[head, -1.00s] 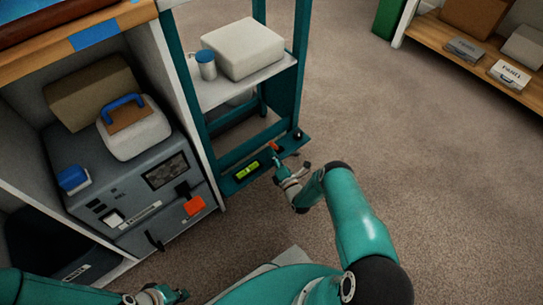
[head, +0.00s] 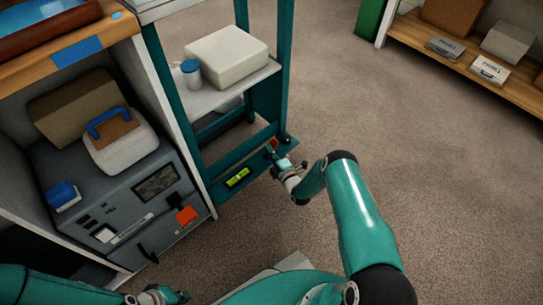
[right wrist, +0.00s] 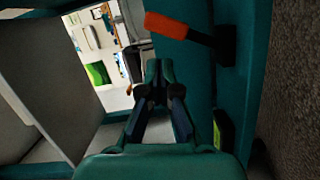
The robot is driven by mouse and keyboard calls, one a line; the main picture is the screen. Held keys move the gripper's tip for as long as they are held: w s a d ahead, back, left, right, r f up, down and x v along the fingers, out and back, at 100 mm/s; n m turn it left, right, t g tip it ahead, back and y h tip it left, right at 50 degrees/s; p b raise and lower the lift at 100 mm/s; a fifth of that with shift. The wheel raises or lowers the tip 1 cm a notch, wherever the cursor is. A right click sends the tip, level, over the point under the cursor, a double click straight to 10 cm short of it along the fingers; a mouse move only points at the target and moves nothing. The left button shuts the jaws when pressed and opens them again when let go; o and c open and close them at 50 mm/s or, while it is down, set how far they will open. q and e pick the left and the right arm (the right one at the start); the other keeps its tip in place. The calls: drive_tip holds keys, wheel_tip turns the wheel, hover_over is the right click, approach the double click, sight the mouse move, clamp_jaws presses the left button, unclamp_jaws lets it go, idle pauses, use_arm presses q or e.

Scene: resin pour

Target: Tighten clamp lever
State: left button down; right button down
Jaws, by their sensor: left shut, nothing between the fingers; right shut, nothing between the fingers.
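The clamp lever has an orange-red handle (right wrist: 180,26) on a black arm. It is mounted on the teal lower rail of the rack and shows small in the head view (head: 272,144). My right gripper (head: 280,163) is shut and empty just in front of the rail, close to the lever. In the right wrist view its fingertips (right wrist: 159,72) are beside and below the handle, apart from it. My left gripper (head: 178,297) is shut and empty at the bottom edge of the head view, far from the lever.
A yellow-green spirit level (head: 237,178) is set in the rail left of the lever. The teal rack (head: 279,75) holds a white block (head: 227,54) and a blue-lidded cup (head: 191,73). A grey cabinet (head: 120,195) stands left. The carpet to the right is open.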

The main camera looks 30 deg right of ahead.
drive_tip(key=shift+a, duration=0.1)
drive_tip(key=shift+s+a+r+p, duration=0.1)
drive_tip(key=shift+a+r+p, duration=0.15)
drive_tip(key=shift+a+p, duration=0.2)
drive_tip(key=s+a+r+p, duration=0.2)
drive_tip(key=s+p, duration=0.3)
drive_tip(key=s, duration=0.5)
drive_tip(key=shift+s+a+r+p, duration=0.2)
drive_tip(key=shift+a+r+p, duration=0.05)
drive_tip(key=shift+a+p, duration=0.2)
